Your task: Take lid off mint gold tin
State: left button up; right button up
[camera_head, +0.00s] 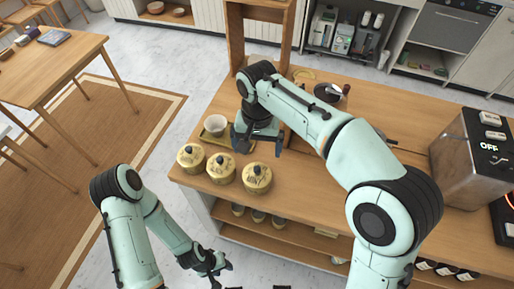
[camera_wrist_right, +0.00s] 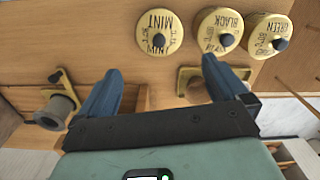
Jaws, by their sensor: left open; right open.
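The mint gold tin (camera_head: 257,183) is the right one of three gold tins on the cart top, its lid on with a dark knob. It also shows in the right wrist view (camera_wrist_right: 150,40), where its label reads MINT. My right gripper (camera_head: 260,146) is open and empty, beyond the tin in the head view. In the wrist view the tin lies past the fingertips, in line with the gap between them and not touched. My left gripper (camera_head: 219,272) is low in front of the cart, away from the tins, open and empty.
The black-tea tin (camera_wrist_right: 219,28) stands close beside the mint tin, and the green-tea tin (camera_wrist_right: 268,33) is past it. A metal machine (camera_head: 470,155) is at the right. Bare wood lies right of the mint tin.

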jog(key=b, duration=0.1)
send_over(257, 169)
notch_tip(257, 169, down, 6)
jog(key=shift+s+r, duration=0.1)
jog(key=shift+s, duration=0.05)
jog(key=shift+f, duration=0.55)
jog(key=f, duration=0.5)
jog(key=shift+w+f+b, duration=0.1)
jog(key=shift+w+b, duration=0.1)
jog(key=shift+b, duration=0.15)
pick_arm(q)
jog(key=shift+s+f, duration=0.85)
jog(key=shift+f, duration=0.2)
pick_arm(e)
jog(key=c, duration=0.7)
